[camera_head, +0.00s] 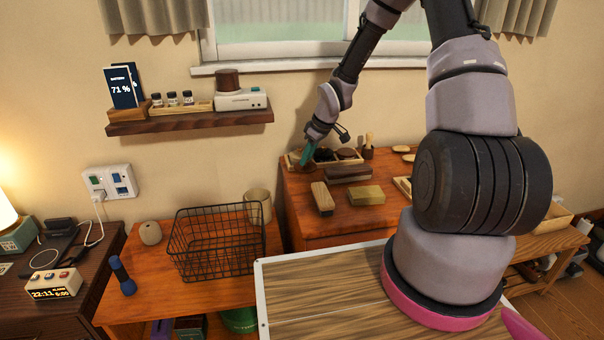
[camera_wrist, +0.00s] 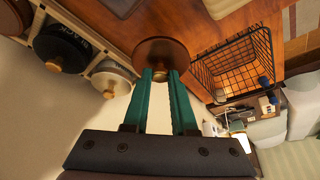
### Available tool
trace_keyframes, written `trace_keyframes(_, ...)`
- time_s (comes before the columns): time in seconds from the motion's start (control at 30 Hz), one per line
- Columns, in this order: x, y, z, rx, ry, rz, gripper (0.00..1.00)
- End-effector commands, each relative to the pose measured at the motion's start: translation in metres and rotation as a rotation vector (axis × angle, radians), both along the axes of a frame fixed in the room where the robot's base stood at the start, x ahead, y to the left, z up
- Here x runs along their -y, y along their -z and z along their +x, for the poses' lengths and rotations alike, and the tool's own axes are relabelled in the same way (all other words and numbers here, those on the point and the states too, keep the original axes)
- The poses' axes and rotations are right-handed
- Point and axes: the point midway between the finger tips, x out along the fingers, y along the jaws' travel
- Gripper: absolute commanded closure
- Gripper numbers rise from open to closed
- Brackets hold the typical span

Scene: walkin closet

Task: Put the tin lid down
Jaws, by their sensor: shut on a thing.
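My gripper (camera_head: 307,157), with its teal fingers, is low over the left end of the wooden dresser (camera_head: 312,226). In the wrist view my gripper (camera_wrist: 160,75) is shut on the small knob of a round brown tin lid (camera_wrist: 162,52). The lid's underside is hidden, and I cannot tell whether it touches the dresser top. Left of it in the wrist view is a tray (camera_wrist: 88,22) with shoe polish tins, among them a black lettered tin (camera_wrist: 62,46) and a pale-lidded tin (camera_wrist: 110,76), both with knobs.
A dark-topped brush (camera_head: 348,174), a wooden brush (camera_head: 322,198) and a tan block (camera_head: 366,195) lie on the dresser near my gripper. A black wire basket (camera_head: 215,245) stands on the lower table to the left. A shelf (camera_head: 190,121) is on the wall above.

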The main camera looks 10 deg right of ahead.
Motion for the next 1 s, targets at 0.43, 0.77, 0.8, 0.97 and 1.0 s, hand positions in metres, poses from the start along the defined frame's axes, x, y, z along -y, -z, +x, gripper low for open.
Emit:
trace_keyframes(0.43, -0.001, 0.048, 0.000, 0.000, -0.001, 0.000, 1.00)
trace_keyframes(0.77, 0.000, 0.050, 0.000, 0.000, 0.000, 0.000, 1.00)
trace_keyframes(0.8, 0.000, 0.051, 0.000, 0.000, 0.000, 0.000, 0.71)
trace_keyframes(0.97, 0.000, 0.051, 0.000, 0.001, 0.000, 0.000, 0.45)
trace_keyframes(1.0, 0.000, 0.051, 0.000, 0.001, 0.000, 0.000, 0.45)
